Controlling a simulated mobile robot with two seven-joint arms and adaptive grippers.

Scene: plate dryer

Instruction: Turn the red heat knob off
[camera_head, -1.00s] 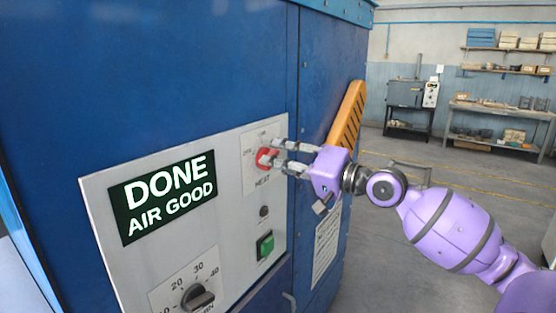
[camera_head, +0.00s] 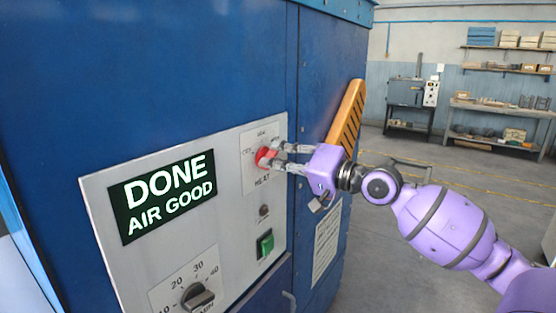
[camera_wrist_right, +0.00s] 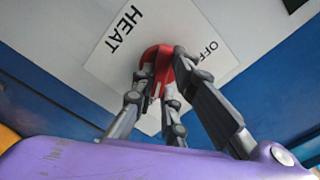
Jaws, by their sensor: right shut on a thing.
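The red heat knob (camera_head: 264,156) sits on a white label plate on the grey control panel (camera_head: 228,210) of the blue dryer. My right gripper (camera_head: 276,157) reaches it from the right, with its fingers closed around the knob. In the right wrist view the knob (camera_wrist_right: 157,66) is between the fingers (camera_wrist_right: 160,80), with "HEAT" and "OFF" printed beside it. The fingers hide part of the knob, and I cannot tell which mark it points to. My left gripper is not in view.
The display (camera_head: 165,196) reads "DONE AIR GOOD". A green switch (camera_head: 265,244) and a black minutes dial (camera_head: 197,297) are lower on the panel. An orange slotted lever or guard (camera_head: 347,117) stands out from the dryer's side. Open floor lies to the right.

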